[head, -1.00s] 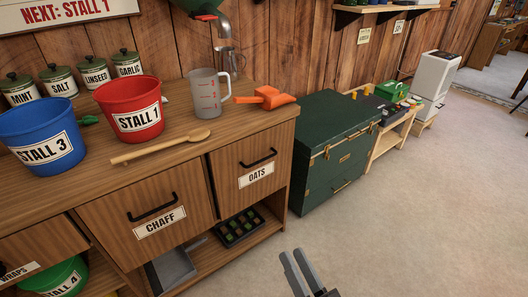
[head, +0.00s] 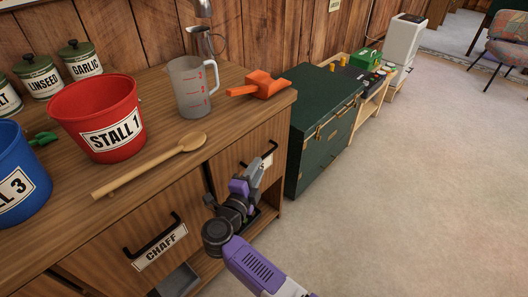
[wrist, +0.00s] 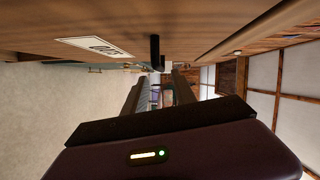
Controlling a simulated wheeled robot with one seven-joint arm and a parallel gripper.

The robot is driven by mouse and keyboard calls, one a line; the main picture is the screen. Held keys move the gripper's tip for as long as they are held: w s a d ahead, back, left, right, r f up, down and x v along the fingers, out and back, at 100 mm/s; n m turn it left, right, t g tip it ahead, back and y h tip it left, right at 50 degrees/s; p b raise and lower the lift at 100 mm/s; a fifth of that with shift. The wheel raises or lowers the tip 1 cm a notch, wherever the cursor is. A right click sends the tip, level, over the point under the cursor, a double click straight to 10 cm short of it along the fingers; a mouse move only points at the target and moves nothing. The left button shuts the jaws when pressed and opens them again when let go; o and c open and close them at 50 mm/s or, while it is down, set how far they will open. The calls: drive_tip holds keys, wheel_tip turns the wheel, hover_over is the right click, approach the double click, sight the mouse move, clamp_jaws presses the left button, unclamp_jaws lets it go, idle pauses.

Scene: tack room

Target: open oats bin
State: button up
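The oats bin (head: 228,160) is the wooden front at the right end of the counter, and it looks closed. Its dark bar handle (head: 272,149) is partly hidden by my gripper (head: 262,168) in the head view. In the wrist view the OATS label (wrist: 95,46) appears upside down, and the handle (wrist: 155,50) juts out just ahead of my fingertips. My gripper (wrist: 160,78) is open, its two fingers apart, with the handle roughly in line with the gap. I cannot tell whether the fingers touch the handle.
The CHAFF bin (head: 150,225) is left of the oats bin. On the counter are a red STALL 1 bucket (head: 98,118), a wooden spoon (head: 150,165), a measuring jug (head: 194,88) and an orange scoop (head: 262,84). A green trunk (head: 322,130) stands right; open floor lies in front.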

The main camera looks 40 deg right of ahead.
sight(266, 154)
drive_tip(key=b+x, duration=0.1)
drive_tip(key=x, duration=0.6)
drive_tip(key=shift+d, duration=0.3)
drive_tip(key=shift+c, duration=0.2)
clamp_jaws()
idle(1.0)
